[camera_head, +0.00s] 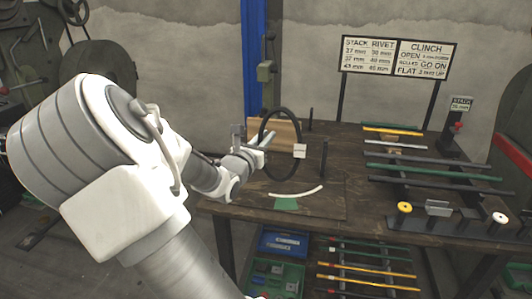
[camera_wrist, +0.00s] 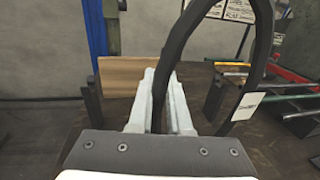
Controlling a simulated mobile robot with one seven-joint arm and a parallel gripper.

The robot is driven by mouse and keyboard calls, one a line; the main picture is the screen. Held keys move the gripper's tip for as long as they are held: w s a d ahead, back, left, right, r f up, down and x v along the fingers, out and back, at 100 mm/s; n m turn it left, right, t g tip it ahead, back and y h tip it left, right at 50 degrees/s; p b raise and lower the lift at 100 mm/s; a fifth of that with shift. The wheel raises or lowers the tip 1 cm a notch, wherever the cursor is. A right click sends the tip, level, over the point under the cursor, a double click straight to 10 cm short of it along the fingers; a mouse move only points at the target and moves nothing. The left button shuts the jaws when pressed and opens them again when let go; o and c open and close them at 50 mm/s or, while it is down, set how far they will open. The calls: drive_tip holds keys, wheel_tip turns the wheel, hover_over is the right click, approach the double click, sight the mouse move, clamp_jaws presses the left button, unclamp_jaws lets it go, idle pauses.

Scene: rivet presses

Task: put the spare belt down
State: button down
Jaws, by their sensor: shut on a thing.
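The spare belt (camera_head: 297,121) is a black loop with a white tag (camera_head: 299,151). It hangs upright from my gripper (camera_head: 262,143) above the left part of the dark wooden table (camera_head: 345,160). In the wrist view the belt (camera_wrist: 262,45) runs between my two pale fingers (camera_wrist: 168,105), which are shut on it. Its tag also shows in the wrist view (camera_wrist: 246,106), at the right of the fingers. I cannot tell whether the belt's lower end touches the table.
A curved white strip (camera_head: 297,191) and a green piece (camera_head: 286,204) lie on a dark mat at the table's front. Dark posts (camera_head: 323,158) and a wooden board (camera_head: 285,132) stand near the belt. A rack with coloured rods (camera_head: 430,168) fills the right side.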

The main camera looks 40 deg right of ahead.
drive_tip(key=shift+f+b, duration=0.9)
drive_tip(key=shift+f, duration=1)
drive_tip(key=shift+f, duration=0.2)
drive_tip(key=c, duration=0.9)
unclamp_jaws()
drive_tip(key=shift+o, duration=0.2)
drive_tip(key=shift+r, duration=0.15)
